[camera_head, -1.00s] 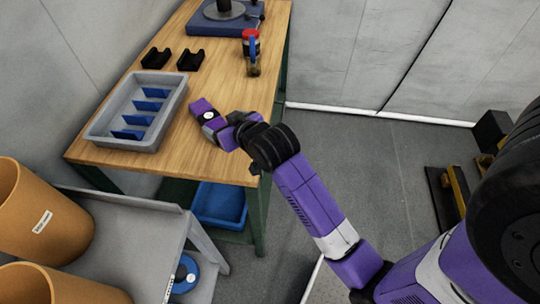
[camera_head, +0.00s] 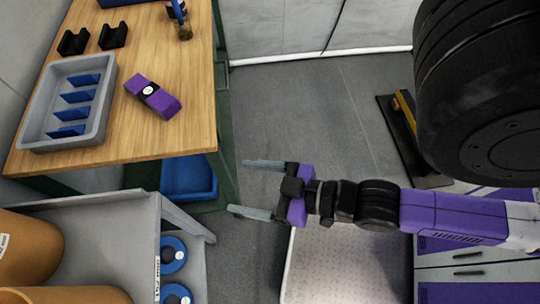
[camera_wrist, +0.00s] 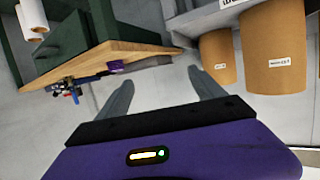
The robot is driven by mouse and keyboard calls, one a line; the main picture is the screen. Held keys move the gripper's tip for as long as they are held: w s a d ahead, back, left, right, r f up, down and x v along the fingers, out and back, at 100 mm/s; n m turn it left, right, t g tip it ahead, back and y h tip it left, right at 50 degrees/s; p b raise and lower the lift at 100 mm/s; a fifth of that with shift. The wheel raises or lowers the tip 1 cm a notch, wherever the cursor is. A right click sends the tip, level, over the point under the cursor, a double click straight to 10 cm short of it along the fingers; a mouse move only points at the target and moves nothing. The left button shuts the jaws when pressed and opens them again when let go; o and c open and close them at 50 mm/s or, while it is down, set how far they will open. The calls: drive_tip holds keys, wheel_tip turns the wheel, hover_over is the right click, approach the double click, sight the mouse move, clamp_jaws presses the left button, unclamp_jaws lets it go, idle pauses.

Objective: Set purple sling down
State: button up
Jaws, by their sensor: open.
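The purple sling (camera_head: 153,95), a folded purple bundle with a black band and a white round label, lies on the wooden table (camera_head: 140,147), right of the grey tray. My gripper (camera_head: 248,188) is open and empty, off the table's right side above the floor, well apart from the sling. In the wrist view my gripper (camera_wrist: 160,95) has its two fingers spread with nothing between them. A small purple patch at the table's edge there is probably the sling (camera_wrist: 117,66).
A grey tray (camera_head: 32,135) with blue dividers stands on the table's left. Two black holders (camera_head: 113,36) and a dark container (camera_head: 184,32) stand farther back. A grey cart (camera_head: 110,215) with orange-brown drums (camera_head: 27,250) is in front. A blue bin (camera_head: 188,178) sits below the table.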

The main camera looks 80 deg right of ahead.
drive_tip(key=s+a+r+y, duration=0.1)
drive_tip(key=s+r, duration=0.2)
drive_tip(key=s, duration=0.1)
drive_tip(key=shift+s+a+r+n, duration=0.2)
drive_tip(key=shift+s+r+n, duration=0.1)
drive_tip(key=shift+s+n, duration=0.1)
